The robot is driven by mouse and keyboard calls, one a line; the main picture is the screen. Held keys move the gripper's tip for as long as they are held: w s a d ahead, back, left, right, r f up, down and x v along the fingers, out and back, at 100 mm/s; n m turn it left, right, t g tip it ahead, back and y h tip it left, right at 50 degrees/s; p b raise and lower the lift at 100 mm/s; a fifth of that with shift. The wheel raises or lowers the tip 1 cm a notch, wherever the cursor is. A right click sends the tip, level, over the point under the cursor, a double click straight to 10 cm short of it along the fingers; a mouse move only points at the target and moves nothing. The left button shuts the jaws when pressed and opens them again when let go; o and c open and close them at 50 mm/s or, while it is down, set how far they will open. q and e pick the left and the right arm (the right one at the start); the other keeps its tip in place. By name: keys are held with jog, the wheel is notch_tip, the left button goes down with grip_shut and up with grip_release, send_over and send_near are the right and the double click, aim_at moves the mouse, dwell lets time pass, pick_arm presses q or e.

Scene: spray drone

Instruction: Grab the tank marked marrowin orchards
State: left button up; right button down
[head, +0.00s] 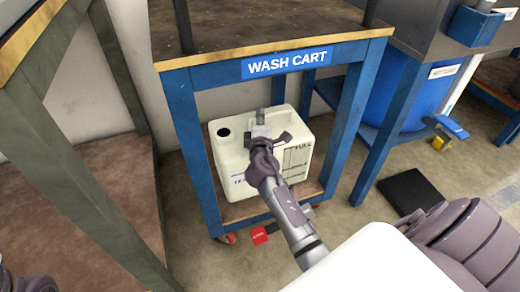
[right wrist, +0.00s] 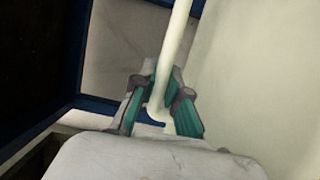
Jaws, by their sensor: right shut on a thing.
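A white tank (head: 231,158) with a dark round opening on top stands on the lower shelf of the wash cart. Its front has dark lettering and level lines, with "FULL" near the top right. My right arm covers much of the front, so I cannot read an orchard name. My right gripper (head: 263,130) is at the top of the tank, at its handle. In the right wrist view, its teal-padded fingers (right wrist: 160,100) are shut on the tank's cream handle bar (right wrist: 173,50).
The blue-framed wash cart (head: 181,130) has posts on both sides of the tank and a top shelf (head: 250,22) above it. A green-legged bench (head: 75,165) stands close on the left. A blue barrel (head: 405,95) and a black floor mat (head: 408,190) are at the right.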

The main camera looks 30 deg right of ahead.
jog(key=shift+r, duration=0.25)
